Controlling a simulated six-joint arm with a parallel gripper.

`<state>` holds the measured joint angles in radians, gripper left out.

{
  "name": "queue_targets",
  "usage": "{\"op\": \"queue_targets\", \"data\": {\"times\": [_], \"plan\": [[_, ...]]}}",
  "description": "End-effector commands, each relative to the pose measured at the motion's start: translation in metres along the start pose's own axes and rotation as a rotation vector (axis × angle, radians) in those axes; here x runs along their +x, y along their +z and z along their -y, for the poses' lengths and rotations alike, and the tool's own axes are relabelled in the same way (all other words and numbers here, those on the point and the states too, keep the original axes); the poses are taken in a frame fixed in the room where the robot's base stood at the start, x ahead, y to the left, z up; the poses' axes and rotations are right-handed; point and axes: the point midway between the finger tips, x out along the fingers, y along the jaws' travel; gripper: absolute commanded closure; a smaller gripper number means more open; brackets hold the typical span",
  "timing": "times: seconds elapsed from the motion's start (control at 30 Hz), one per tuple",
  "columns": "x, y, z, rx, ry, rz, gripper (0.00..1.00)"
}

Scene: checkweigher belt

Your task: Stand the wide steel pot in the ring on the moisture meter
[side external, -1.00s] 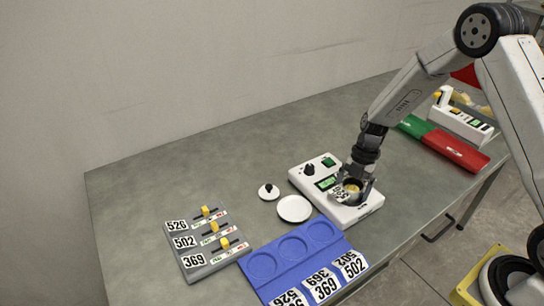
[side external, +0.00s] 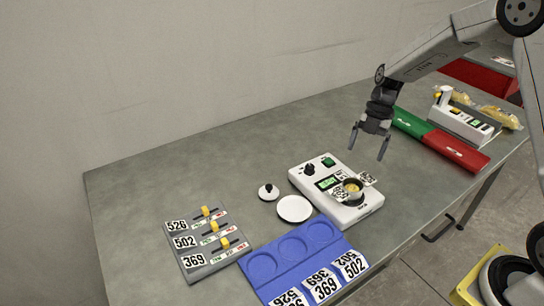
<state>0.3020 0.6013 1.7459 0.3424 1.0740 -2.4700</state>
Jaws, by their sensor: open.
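The wide steel pot (side external: 352,187) stands upright on the front part of the white moisture meter (side external: 328,180), with yellowish contents showing inside. It appears to sit where the ring is, but the ring itself is hidden under it. White number tags stick out beside the pot. The meter has a dark knob, a green switch and a lit green display. My gripper (side external: 367,150) is open and empty, with its fingers pointing down. It is above and behind the pot, clear of it.
A white dish (side external: 295,209) and a small knobbed lid (side external: 268,192) lie left of the meter. A blue tray (side external: 263,267) with round recesses and number tags is in front. A grey slider board (side external: 208,243) is at left. Green (side external: 413,122) and red (side external: 458,151) trays and a white device (side external: 463,124) stand at right.

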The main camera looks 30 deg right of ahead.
Motion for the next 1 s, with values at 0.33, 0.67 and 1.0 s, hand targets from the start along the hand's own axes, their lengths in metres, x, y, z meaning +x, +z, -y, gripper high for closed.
{"op": "queue_targets", "data": {"times": [0.33,0.67,1.0], "plan": [[-0.004,0.000,0.000,0.000,0.000,0.000,0.00],[-0.004,0.000,0.000,0.003,0.000,0.001,0.00],[-0.001,-0.012,0.006,0.174,0.003,0.054,0.00]]}}
